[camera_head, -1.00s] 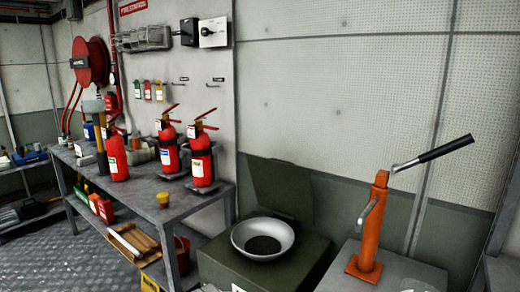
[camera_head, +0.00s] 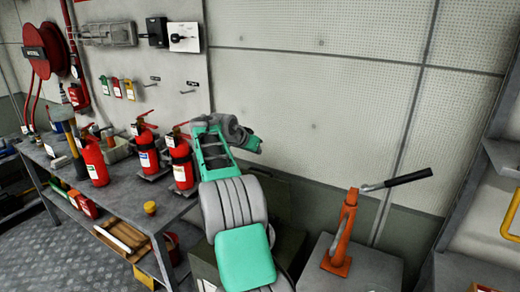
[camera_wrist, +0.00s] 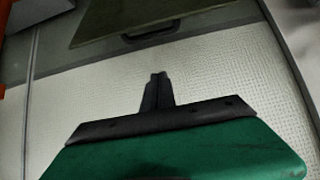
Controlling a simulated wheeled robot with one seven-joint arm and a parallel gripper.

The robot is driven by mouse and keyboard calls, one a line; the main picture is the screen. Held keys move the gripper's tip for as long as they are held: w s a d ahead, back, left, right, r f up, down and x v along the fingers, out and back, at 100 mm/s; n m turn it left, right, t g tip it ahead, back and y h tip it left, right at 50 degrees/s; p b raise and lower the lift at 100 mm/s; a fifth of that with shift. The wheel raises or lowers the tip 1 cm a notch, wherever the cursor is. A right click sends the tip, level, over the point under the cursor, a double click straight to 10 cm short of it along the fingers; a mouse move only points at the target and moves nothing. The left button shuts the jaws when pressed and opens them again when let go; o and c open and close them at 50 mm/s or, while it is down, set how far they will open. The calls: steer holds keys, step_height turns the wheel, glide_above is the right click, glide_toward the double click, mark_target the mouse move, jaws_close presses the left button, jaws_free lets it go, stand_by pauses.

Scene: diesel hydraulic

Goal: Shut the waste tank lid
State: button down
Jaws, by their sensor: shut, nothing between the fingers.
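The waste tank (camera_head: 205,268) is an olive-green box in the head view, mostly hidden behind my arm. Its lid (camera_head: 277,196) stands raised against the wall and is partly covered by my arm. In the wrist view the lid (camera_wrist: 110,18) shows along the top as an olive panel, with a black handle (camera_wrist: 150,35) at its edge. My gripper (camera_wrist: 157,77) is shut and empty in the wrist view, in front of the pale wall and apart from the handle in the picture. Its fingers are not distinct in the head view.
An orange hand pump (camera_head: 343,240) with a black-gripped lever stands on a grey cabinet to the right. Red fire extinguishers (camera_head: 182,162) stand on the workbench (camera_head: 150,210) to the left, close to my arm. The textured wall (camera_head: 330,120) is behind.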

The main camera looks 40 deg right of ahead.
steer(key=d+f+p, duration=0.1)
steer(key=f, duration=0.1)
steer(key=w+d+f+p, duration=0.1)
steer(key=f, duration=0.2)
steer(key=d+f+p, duration=0.1)
steer(key=d+f, duration=0.1)
steer(key=f, duration=0.1)
steer(key=shift+w+d, duration=0.1)
steer(key=shift+w, duration=0.05)
steer(key=shift+a+f, duration=0.2)
steer(key=shift+f, duration=0.15)
